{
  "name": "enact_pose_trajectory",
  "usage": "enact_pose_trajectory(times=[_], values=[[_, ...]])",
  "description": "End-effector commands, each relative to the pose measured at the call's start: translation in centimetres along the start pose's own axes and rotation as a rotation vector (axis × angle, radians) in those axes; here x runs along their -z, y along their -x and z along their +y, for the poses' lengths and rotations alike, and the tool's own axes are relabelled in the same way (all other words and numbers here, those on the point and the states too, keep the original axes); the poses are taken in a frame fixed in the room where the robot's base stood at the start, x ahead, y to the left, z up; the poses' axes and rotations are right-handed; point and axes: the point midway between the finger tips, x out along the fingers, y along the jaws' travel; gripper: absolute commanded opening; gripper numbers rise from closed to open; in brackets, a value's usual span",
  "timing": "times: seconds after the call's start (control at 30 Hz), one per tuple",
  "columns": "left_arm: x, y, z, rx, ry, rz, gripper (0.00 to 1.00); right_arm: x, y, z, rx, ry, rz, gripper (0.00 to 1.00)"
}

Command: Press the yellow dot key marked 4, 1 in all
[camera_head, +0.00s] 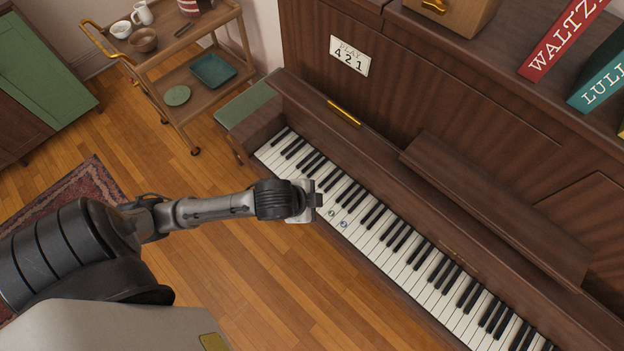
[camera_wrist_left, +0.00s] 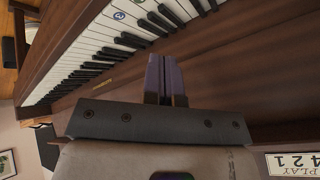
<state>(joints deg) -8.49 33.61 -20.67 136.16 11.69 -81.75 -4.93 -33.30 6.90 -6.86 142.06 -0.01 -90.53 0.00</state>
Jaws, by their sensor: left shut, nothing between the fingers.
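The piano keyboard (camera_head: 392,238) runs diagonally across the head view. Two marked keys show just right of my left gripper, one with a greenish dot (camera_head: 332,213) and one with a bluish dot (camera_head: 343,225). No yellow dot shows in either view; my gripper and wrist cover part of the keys. My left gripper (camera_head: 318,200) is over the keyboard, shut and empty; contact with a key cannot be told. My right gripper is not in view.
A card reading PLAY 4 2 1 (camera_head: 350,56) is on the piano front. The piano's music ledge (camera_head: 500,205) stands behind the keys. A wooden trolley (camera_head: 165,70) stands at the upper left.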

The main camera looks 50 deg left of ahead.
Motion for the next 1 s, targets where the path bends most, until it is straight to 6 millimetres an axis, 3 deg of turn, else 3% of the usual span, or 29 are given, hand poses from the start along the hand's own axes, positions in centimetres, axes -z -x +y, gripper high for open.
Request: enact_pose_trajectory(times=[0.17, 0.4, 0.7, 1.0], values=[[1.2, -1.1, -2.7, -0.044, -0.263, 0.061, 0.0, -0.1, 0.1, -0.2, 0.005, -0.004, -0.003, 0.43], [0.3, -2.4, -4.5, -0.18, -0.543, 0.175, 0.0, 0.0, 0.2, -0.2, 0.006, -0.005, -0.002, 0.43], [0.6, -2.5, -4.1, -0.241, -0.685, 0.384, 0.0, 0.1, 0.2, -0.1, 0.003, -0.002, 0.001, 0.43], [1.1, -2.3, -4.0, -0.234, -0.716, 0.45, 0.0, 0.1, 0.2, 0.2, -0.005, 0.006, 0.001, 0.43]])
